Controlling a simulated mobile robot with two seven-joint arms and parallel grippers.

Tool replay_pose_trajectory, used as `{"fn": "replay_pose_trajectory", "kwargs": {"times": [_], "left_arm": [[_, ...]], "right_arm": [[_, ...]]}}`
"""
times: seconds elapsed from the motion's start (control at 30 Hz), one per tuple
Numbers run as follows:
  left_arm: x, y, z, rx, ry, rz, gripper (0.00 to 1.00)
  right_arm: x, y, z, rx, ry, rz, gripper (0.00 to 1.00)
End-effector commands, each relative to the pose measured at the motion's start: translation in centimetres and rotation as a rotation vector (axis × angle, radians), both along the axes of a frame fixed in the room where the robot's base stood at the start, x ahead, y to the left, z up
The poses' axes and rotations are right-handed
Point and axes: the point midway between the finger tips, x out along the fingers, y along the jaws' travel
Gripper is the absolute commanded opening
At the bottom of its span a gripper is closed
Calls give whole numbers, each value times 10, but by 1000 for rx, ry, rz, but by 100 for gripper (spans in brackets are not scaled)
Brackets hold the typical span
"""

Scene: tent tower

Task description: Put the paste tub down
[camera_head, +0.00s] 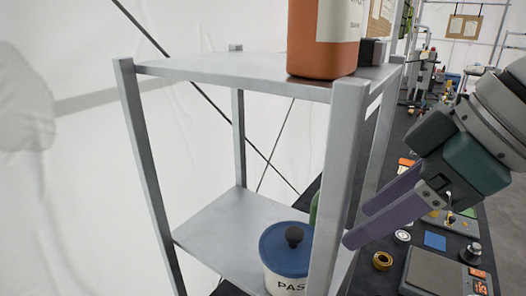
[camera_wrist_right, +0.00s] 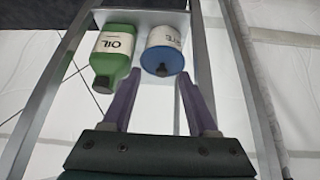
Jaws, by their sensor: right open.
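The paste tub (camera_head: 287,252) is white with a blue lid and a black knob. It stands upright on the lower shelf (camera_head: 226,222) of the metal rack, partly hidden by the front post. In the right wrist view the tub (camera_wrist_right: 164,52) sits just beyond the fingertips, label partly readable. My right gripper (camera_head: 368,223) is open and empty, to the right of the rack post and apart from the tub; it also shows in the wrist view (camera_wrist_right: 158,82). My left gripper is not in view.
A green oil bottle (camera_wrist_right: 114,54) stands beside the tub, mostly hidden behind the post in the head view. An orange container (camera_head: 322,52) stands on the upper shelf. Rack posts (camera_head: 341,190) are close to my gripper. A dark table with tools lies at right.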

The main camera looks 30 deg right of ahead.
Motion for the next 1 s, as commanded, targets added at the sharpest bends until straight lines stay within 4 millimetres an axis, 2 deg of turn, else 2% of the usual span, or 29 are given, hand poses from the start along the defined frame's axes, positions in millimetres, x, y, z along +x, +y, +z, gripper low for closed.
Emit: {"fn": "replay_pose_trajectory", "kwargs": {"times": [0.03,0.2,0.3,0.4,0.57,0.87,1.0], "left_arm": [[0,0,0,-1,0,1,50],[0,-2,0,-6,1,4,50],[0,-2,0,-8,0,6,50],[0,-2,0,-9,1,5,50],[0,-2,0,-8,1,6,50],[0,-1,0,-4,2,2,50],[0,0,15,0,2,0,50]], "right_arm": [[-9,5,-17,8,19,-28,59],[-40,23,-63,-27,90,-98,59],[-59,41,-81,-42,144,-132,59],[-72,56,-91,-56,186,-155,59],[-82,68,-96,-67,223,-172,59],[-83,68,-95,-72,224,-173,59],[-83,68,-80,-72,224,-173,59]]}}
